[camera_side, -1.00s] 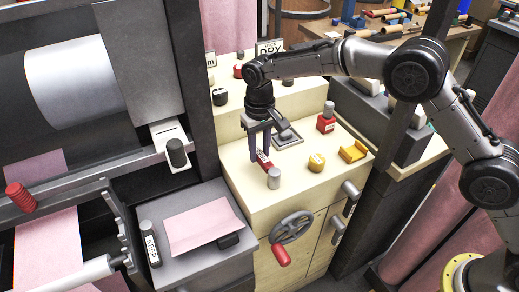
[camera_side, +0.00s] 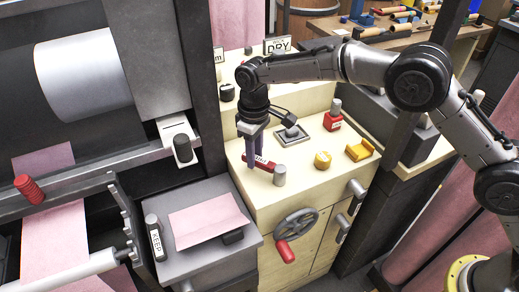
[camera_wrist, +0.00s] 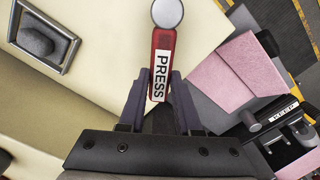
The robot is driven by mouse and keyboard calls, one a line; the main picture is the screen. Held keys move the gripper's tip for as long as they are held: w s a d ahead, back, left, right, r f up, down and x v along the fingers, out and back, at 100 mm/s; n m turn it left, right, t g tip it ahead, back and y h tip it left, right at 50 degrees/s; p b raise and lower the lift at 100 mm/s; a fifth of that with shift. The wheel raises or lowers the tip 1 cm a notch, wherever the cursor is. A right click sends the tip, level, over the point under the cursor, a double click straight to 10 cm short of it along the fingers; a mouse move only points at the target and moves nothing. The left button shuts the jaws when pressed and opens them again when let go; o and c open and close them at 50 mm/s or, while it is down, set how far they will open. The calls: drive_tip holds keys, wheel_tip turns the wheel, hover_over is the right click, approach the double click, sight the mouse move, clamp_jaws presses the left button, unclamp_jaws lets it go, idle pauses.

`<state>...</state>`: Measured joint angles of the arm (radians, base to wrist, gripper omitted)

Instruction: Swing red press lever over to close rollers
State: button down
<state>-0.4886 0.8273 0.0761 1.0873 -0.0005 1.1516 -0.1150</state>
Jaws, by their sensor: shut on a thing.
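The red press lever (camera_side: 263,164) lies low over the cream bench top, with a grey round post (camera_side: 279,175) at its near right end. In the wrist view the lever (camera_wrist: 163,45) carries a white PRESS label, and the grey post's round top (camera_wrist: 167,13) is at its far end. My gripper (camera_side: 254,160) points down over the lever's left part. In the wrist view my gripper (camera_wrist: 156,98) has its fingers on both sides of the labelled end, shut on it. The side view partly hides the gripped end behind the fingers.
A grey framed plate with a knob (camera_side: 292,134) sits behind the lever. Pink felt (camera_side: 208,219) lies on the grey table at left front.

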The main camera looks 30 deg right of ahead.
drive_tip(key=a+n, duration=0.1)
drive_tip(key=s+n, duration=0.1)
drive_tip(key=n, duration=0.1)
drive_tip(key=shift+s+a+r, duration=0.1)
drive_tip(key=shift+s+a, duration=0.15)
drive_tip(key=shift+a, duration=0.1)
drive_tip(key=shift+s+a+n, duration=0.25)
drive_tip(key=shift+s+n, duration=0.15)
drive_tip(key=shift+n, duration=0.45)
drive_tip(key=shift+s+a+n, duration=0.2)
drive_tip(key=shift+s+n, duration=0.15)
drive_tip(key=shift+n, duration=0.5)
drive_tip(key=c, duration=0.6)
unclamp_jaws()
wheel_tip(320, 180, up, 14)
